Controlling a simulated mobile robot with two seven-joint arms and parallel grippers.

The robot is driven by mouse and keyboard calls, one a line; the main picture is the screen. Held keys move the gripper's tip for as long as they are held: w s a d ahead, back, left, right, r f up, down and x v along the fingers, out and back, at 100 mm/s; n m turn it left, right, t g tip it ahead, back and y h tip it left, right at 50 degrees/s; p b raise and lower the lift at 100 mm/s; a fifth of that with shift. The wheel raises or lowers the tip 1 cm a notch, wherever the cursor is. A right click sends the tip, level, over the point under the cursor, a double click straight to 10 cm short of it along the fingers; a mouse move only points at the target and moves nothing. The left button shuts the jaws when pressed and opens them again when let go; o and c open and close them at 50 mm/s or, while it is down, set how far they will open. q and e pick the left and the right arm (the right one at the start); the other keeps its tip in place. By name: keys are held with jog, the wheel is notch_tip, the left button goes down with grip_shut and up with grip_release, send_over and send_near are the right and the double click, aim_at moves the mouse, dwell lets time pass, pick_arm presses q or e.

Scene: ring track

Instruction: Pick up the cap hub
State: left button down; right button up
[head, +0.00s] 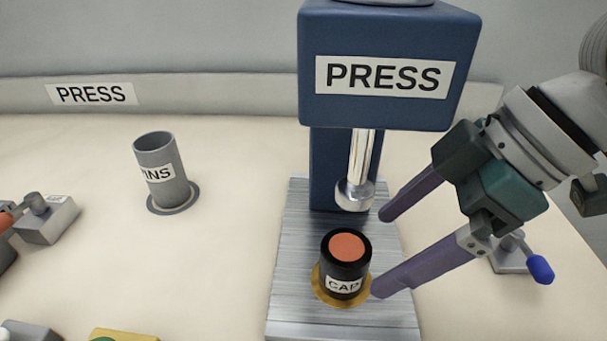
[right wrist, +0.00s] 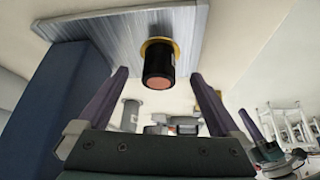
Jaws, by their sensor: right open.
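The cap hub (head: 343,270) is a black cylinder with an orange-red top and a white CAP label. It stands upright on a brass-coloured ring (head: 330,293) on the metal base of the press (head: 290,310). My right gripper (head: 377,255) is open and empty, just right of the cap hub, with its purple fingers pointing toward it. In the right wrist view the cap hub (right wrist: 158,66) shows beyond the two fingertips and between their lines, apart from both.
The blue press (head: 390,100) stands behind the cap hub, its metal ram (head: 354,195) hanging just above and behind. A blue-handled clamp (head: 525,260) is at right. The table between cup and press is clear.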

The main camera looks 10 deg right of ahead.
aim_at(344, 246)
jog(key=shift+w+a, duration=0.2)
jog(key=shift+a, duration=0.2)
jog(key=a, duration=0.1)
jog(key=w+a+f, duration=0.1)
jog(key=a, duration=0.1)
jog(key=shift+w+f+b, duration=0.3)
jog(key=shift+f+b, duration=0.05)
jog(key=shift+a+f, duration=0.2)
jog(key=shift+f, duration=0.3)
jog(key=shift+w+r, duration=0.1)
grip_shut()
